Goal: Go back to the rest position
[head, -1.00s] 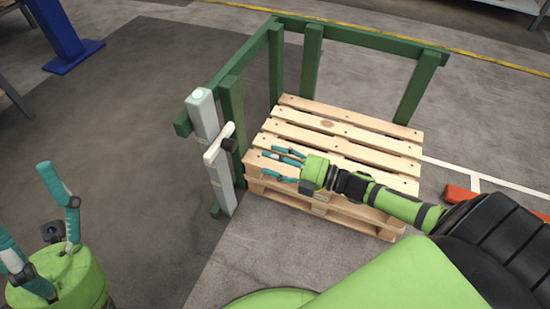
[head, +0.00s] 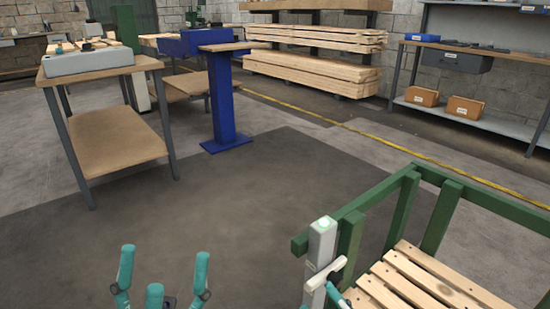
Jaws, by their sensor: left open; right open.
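My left gripper (head: 160,281) is at the bottom edge, left of centre. Its teal fingers point up and are spread apart, open and empty. Only teal fingertips of my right gripper (head: 335,295) show at the bottom edge, by the grey post's lower part and the pallet's left corner. It is open; the rest of it is out of frame. I cannot tell whether it touches anything.
A wooden pallet (head: 419,283) lies inside a green frame (head: 376,199) at lower right, with a grey post (head: 320,252) carrying a white handle. A workbench (head: 97,66) stands at left, a blue pedestal (head: 223,100) beyond. The dark floor between is clear.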

